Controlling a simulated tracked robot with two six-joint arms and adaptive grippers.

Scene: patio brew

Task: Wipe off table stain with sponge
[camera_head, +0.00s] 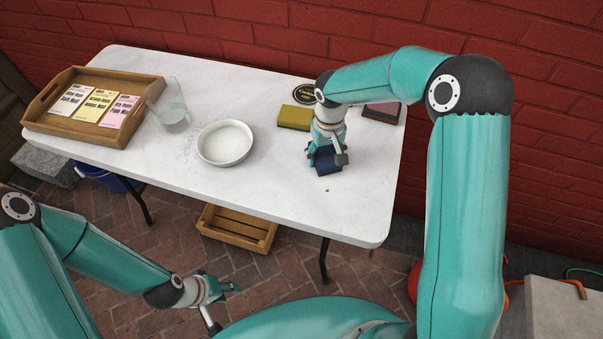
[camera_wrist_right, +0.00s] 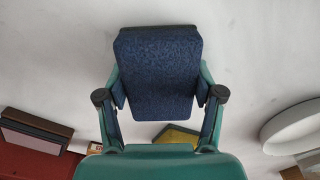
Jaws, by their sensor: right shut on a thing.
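My right gripper (camera_head: 326,160) is shut on a dark blue block with a speckled, sponge-like face (camera_wrist_right: 158,75), low over the right half of the white table (camera_head: 275,190). In the right wrist view the block sits between both fingers (camera_wrist_right: 160,105). I cannot tell whether it touches the table. A tiny brown spot (camera_head: 327,190) lies on the tabletop just in front of the block. A yellow-green sponge-like block (camera_head: 294,118) lies behind the gripper. My left gripper (camera_head: 228,288) is below the table's front edge, seemingly empty; its opening is unclear.
A white bowl (camera_head: 224,143) and a clear pitcher (camera_head: 171,112) stand left of the right gripper. A wooden tray (camera_head: 42,122) with cards is at far left. A dark-edged box (camera_head: 381,112) and a round black coaster (camera_head: 305,95) lie at the back.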

